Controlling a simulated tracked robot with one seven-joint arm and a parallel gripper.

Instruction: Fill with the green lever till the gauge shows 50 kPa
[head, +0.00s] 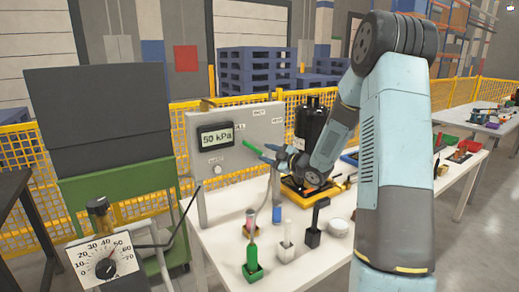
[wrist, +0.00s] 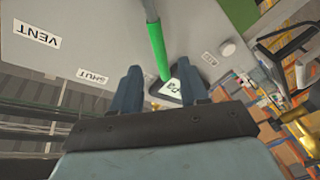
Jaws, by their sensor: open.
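The green lever (head: 252,147) on the grey panel (head: 243,172) slants up to the left in the head view. In the wrist view the lever (wrist: 157,48) runs down toward the space between my fingers. My gripper (head: 269,154) is open at the lever; the wrist view shows its two blue fingers (wrist: 160,72) apart, one on each side of the lever's end. I cannot tell whether they touch it. The panel display (head: 217,137) reads 50 kPa.
A white table (head: 215,245) holds a green holder (head: 252,270), a white holder (head: 286,251) and a black holder (head: 312,237) in front of the panel. A black cylinder (head: 311,122) stands behind my gripper. A yellow fence (head: 25,150) runs behind.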

